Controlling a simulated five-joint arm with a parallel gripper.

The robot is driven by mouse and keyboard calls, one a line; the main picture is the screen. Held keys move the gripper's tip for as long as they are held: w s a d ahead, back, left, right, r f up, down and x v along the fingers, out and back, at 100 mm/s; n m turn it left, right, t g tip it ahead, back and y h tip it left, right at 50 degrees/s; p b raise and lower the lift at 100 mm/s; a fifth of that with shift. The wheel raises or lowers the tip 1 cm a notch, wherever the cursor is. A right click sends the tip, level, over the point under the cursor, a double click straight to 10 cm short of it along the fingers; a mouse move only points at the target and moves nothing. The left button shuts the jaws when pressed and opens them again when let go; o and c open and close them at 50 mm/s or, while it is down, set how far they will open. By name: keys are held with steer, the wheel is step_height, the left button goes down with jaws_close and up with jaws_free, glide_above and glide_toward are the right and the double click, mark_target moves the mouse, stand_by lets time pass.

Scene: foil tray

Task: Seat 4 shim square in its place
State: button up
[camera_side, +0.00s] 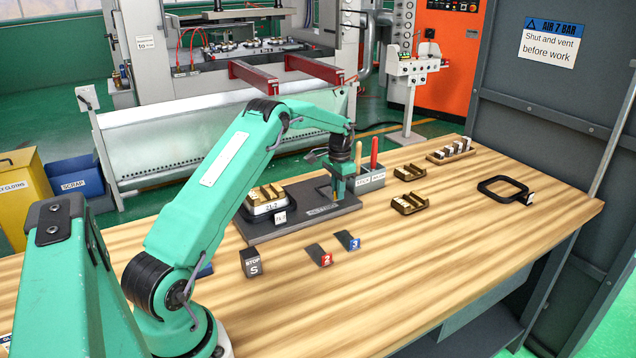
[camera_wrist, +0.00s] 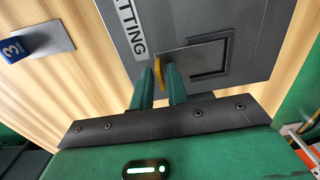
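My gripper (camera_wrist: 160,80) points down over the dark setting plate (camera_side: 265,229); it also shows in the side view (camera_side: 336,194). Its two green fingers stand either side of a thin yellow tab, and look shut on it. The tab seems to belong to the 4 shim (camera_wrist: 178,58), a flat dark sheet reaching right from the fingers. No number shows on the tab. The sheet lies over part of a square recess (camera_wrist: 212,70), whose dark border shows at the right and lower sides. I cannot tell whether the sheet touches the plate.
The 2 shim (camera_side: 316,252) and 3 shim (camera_side: 346,240) lie on the table in front. A block marked STOP (camera_side: 250,263) stands left of them. A labelled stack with brass pieces (camera_side: 266,200) sits on the plate's left. A grey tool holder (camera_side: 370,181) stands close behind my gripper.

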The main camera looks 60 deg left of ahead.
steer(key=shift+r, duration=0.2)
steer(key=shift+r, duration=2.1)
steer(key=o, duration=0.5)
steer(key=shift+o, duration=0.2)
steer(key=shift+r, duration=0.1)
steer(key=shift+r, duration=1.85)
steer(key=shift+r, duration=0.1)
